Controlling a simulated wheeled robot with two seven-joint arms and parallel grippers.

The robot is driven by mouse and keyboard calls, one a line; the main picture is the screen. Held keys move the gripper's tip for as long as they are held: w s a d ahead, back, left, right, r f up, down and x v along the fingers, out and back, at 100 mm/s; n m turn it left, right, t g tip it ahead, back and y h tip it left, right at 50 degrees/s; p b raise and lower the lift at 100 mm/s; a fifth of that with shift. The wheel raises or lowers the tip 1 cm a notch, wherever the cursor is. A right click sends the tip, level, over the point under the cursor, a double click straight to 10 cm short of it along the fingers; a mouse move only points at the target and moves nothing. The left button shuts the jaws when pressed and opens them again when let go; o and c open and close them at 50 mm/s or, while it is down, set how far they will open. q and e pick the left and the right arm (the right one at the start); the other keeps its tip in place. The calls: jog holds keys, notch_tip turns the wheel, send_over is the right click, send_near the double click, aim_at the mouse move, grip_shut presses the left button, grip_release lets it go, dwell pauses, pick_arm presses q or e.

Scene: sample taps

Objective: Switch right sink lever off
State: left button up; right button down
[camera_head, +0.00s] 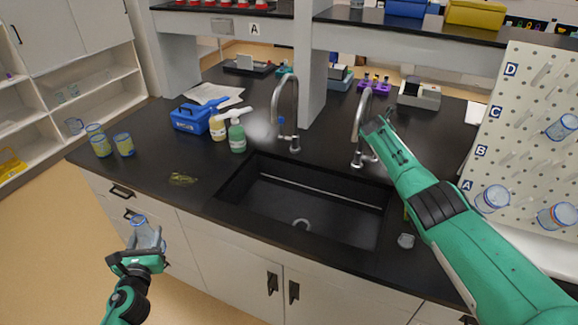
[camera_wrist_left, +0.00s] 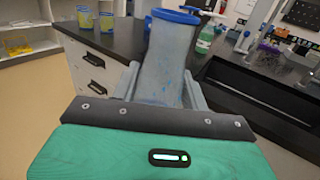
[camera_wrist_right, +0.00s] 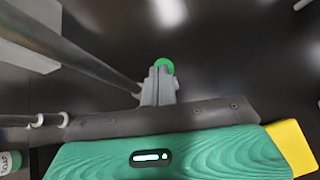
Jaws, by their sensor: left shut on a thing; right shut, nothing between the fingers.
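The right sink tap (camera_head: 356,125) is a curved metal spout behind the right part of the black sink (camera_head: 310,205). Its lever cannot be made out clearly in the head view, where my right arm lies close. My right gripper is beside this tap, its fingertips hidden by the arm. In the right wrist view my right gripper (camera_wrist_right: 159,80) is shut and empty, with a metal pipe (camera_wrist_right: 85,58) to its left and a round green spot just beyond the fingertips (camera_wrist_right: 164,66). My left gripper (camera_head: 146,238) is shut on a clear blue-rimmed beaker (camera_wrist_left: 168,60), in front of the counter.
The left tap (camera_head: 291,100) stands behind the sink. A green-labelled bottle (camera_head: 237,138), a cream bottle (camera_head: 217,127) and a blue box (camera_head: 192,119) stand left of it. Beakers (camera_head: 124,145) stand at the left. A pegboard (camera_head: 525,130) rises at the right.

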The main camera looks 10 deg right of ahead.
pick_arm(q)
jog(key=shift+w+d+r, duration=0.1)
jog(key=shift+w+r, duration=0.05)
jog(key=shift+w, duration=0.05)
pick_arm(e)
jog(key=shift+w+d+r, duration=0.2)
jog(key=shift+w+r, duration=0.05)
jog(key=shift+r, duration=0.1)
jog(key=shift+d+r, duration=0.1)
jog(key=shift+r, duration=0.05)
pick_arm(q)
jog(key=shift+w+d, duration=0.25)
jog(key=shift+w, duration=0.05)
jog(key=shift+s+a+r+p, duration=0.1)
jog(key=shift+r+p, duration=0.05)
jog(key=shift+p, duration=0.15)
jog(key=shift+r+p, duration=0.55)
jog(key=shift+p, duration=0.05)
jog(key=shift+f, duration=0.25)
pick_arm(e)
jog(key=v, duration=0.6)
jog(key=shift+s+r, duration=0.25)
jog(key=shift+r, duration=0.05)
